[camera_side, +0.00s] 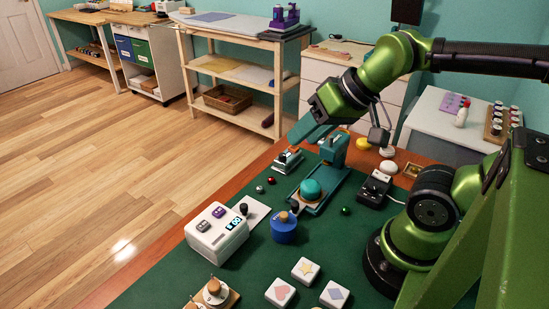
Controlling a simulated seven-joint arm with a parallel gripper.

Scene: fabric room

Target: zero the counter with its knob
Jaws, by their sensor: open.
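The counter (217,233) is a white box on the green mat with a purple and a grey key on top and a small lit display whose digits are too small to read surely. A black knob (243,209) stands at its back right edge; I cannot tell whether it belongs to the counter or to the white plate behind. My gripper (304,134) hangs in the air behind and to the right of the counter, well apart from it.
A teal press (335,150) with a round teal dome (310,190) stands behind the counter. A blue pot (284,231) stands close at its right. A black device (374,190), white tiles (306,270) and a wooden stand (214,293) are around. Small balls lie on the mat.

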